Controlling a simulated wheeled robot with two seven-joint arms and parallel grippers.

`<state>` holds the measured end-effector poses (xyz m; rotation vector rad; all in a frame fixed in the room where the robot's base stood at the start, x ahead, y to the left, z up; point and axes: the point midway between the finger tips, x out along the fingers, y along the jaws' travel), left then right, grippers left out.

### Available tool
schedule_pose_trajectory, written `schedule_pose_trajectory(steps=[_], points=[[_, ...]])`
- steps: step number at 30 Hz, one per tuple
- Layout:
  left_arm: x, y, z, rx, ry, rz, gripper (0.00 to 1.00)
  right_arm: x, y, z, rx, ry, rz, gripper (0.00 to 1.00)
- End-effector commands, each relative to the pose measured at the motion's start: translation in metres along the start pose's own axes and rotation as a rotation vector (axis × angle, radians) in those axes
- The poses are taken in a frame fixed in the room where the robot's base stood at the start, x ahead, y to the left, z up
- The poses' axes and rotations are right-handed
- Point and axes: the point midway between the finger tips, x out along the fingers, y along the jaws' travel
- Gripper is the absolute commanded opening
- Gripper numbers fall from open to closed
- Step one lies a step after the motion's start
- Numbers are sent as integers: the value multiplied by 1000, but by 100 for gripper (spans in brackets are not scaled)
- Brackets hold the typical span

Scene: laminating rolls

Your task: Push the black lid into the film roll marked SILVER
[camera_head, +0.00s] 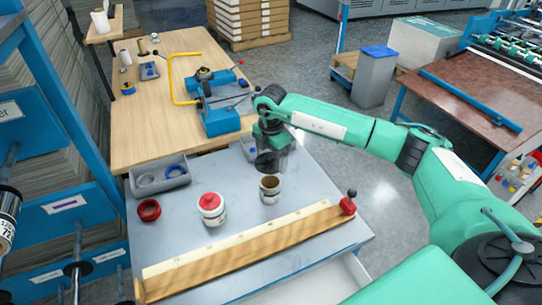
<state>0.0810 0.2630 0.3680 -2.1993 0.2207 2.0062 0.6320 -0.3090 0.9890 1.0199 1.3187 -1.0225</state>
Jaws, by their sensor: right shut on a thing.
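My right gripper (270,143) hangs over the back of the grey table (190,250), pointing down. It is shut on a dark round thing, apparently the black lid (267,162), held just behind and above an open white roll (270,196) with a brown hollow top. The lid is apart from the roll. Left of it stands a white roll with a red lid (211,208). I cannot read SILVER on either roll.
A red ring (148,210) and a grey tray with rings (160,180) lie at the left of the table. Behind is a wooden table with a blue machine (220,118).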

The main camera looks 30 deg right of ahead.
Motion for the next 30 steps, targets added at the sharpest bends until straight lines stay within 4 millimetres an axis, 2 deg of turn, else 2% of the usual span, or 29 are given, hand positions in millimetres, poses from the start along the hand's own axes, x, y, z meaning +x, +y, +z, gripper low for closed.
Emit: schedule_pose_trajectory(steps=[30], points=[[24,1,1,0,1,1,33,39,0,0,-4,0,0,60]])
